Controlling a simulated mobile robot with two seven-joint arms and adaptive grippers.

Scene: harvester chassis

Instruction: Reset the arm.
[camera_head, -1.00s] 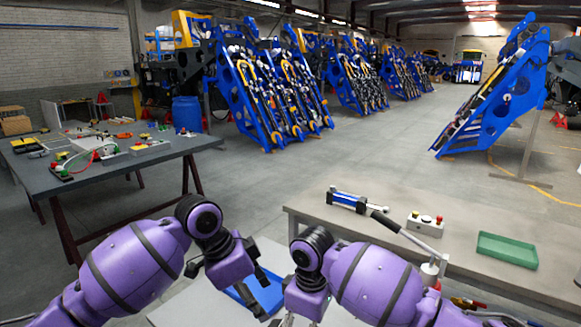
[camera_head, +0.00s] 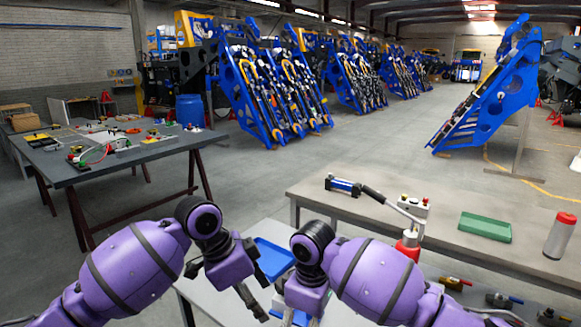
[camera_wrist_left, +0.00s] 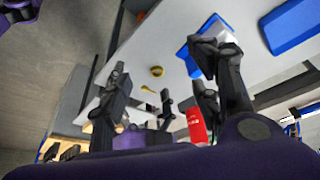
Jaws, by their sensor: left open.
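My left gripper (camera_head: 250,300) hangs below its purple wrist at the bottom middle of the head view. Its dark fingers are apart and empty, over or near a pale table (camera_head: 215,287). In the left wrist view its two fingers spread on either side (camera_wrist_left: 160,75) with nothing between them.
A blue tray (camera_head: 272,258) lies on the pale table, close to the left gripper. A grey workbench (camera_head: 400,231) at right bears a green tray (camera_head: 485,227) and a red-topped bottle (camera_head: 560,236). A dark table (camera_head: 160,150) stands at left. The floor (camera_head: 290,165) between is clear.

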